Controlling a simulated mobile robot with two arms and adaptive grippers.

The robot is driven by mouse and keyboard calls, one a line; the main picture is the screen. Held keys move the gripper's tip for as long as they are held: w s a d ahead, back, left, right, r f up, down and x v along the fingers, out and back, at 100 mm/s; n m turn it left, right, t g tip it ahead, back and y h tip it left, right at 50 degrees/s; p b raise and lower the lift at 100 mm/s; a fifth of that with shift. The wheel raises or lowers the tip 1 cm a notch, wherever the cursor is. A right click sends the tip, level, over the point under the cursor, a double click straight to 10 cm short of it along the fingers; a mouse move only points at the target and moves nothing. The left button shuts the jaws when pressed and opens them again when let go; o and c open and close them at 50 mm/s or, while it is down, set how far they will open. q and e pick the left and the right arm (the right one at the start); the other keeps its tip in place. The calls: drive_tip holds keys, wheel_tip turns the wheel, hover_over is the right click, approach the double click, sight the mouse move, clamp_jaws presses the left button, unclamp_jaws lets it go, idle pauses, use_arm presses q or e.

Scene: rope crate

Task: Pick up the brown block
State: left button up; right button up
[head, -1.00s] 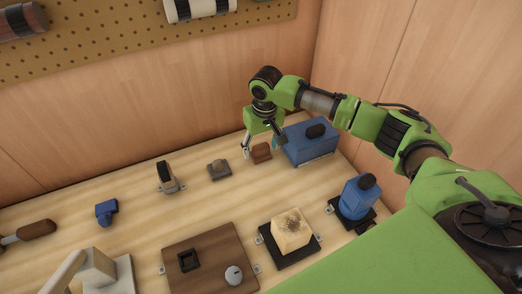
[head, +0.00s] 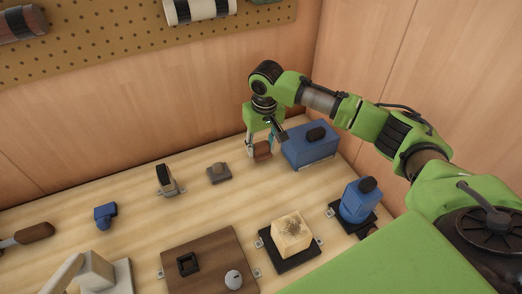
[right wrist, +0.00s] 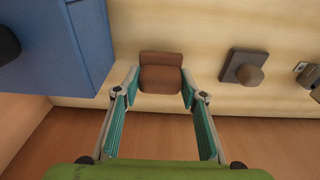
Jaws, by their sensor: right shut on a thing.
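The brown block (head: 263,150) is at the back of the wooden bench, just left of the blue box with a black knob. My right gripper (head: 261,154) reaches down over it and is shut on it, with one finger on each side. In the right wrist view the brown block (right wrist: 161,78) sits between the two fingertips (right wrist: 160,90). I cannot tell whether the block still touches the bench. My left gripper is not in view.
The blue box (head: 310,146) stands close to the right of the block. A small grey knob on a base (head: 219,173) is to its left. The back wall is close behind. Nearer stand a pale cube on a black base (head: 292,235) and a blue canister (head: 357,203).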

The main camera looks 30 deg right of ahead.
drive_tip(key=s+a+r+b, duration=0.1)
drive_tip(key=s+a+r, duration=0.8)
drive_tip(key=a+r, duration=0.1)
drive_tip(key=shift+s+a+r, duration=0.15)
drive_tip(key=shift+a+r, duration=0.1)
drive_tip(key=shift+r, duration=0.2)
